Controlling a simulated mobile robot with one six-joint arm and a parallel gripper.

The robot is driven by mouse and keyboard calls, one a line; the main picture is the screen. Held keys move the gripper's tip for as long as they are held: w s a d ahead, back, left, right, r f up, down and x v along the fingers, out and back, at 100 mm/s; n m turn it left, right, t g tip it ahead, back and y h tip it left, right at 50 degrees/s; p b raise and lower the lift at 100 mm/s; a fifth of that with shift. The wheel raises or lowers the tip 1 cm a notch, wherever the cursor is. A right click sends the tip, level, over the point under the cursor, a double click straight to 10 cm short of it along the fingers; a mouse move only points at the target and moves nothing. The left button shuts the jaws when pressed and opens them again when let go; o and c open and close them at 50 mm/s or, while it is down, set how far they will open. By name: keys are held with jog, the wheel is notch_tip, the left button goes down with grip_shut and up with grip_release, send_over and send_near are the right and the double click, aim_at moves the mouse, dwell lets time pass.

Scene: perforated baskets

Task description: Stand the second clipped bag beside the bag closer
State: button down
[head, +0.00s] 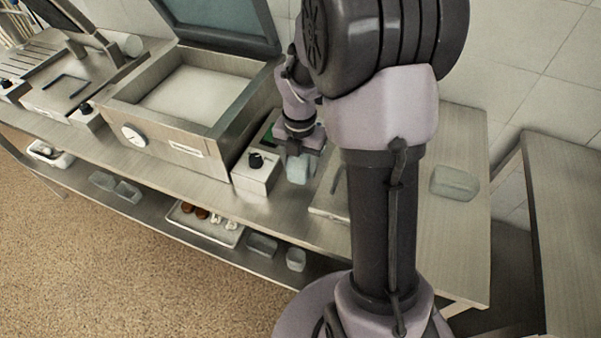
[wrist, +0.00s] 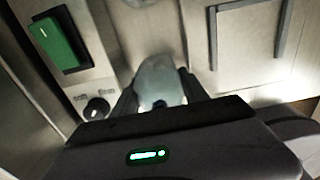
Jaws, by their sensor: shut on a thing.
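In the wrist view the bag (wrist: 160,80) sits between the two dark fingers. I cannot tell whether its bottom touches the counter. The box with the knob and a green panel, seemingly the bag closer (head: 256,176), is just left of the bag; in the wrist view its green panel (wrist: 58,42) shows at upper left.
A large open-lidded metal chamber (head: 180,100) stands left of the box. A flat board with a handle (head: 328,205) lies right of the bag, partly hidden by my arm. A translucent container (head: 454,184) stands at the counter's right. The lower shelf holds a tray (head: 205,229) and small containers.

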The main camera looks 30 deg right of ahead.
jog(key=shift+w+d+f, duration=0.15)
jog(key=shift+w+d, duration=0.05)
jog(key=shift+d, duration=0.1)
notch_tip(320, 180, down, 4)
jog(key=shift+r+b, duration=0.2)
jog(key=shift+b, duration=1.05)
jog(key=shift+r, duration=0.2)
jog(key=shift+f, duration=0.1)
jog(key=c, duration=0.9)
grip_release()
jog(key=shift+f, duration=0.1)
jog(key=shift+o, duration=0.2)
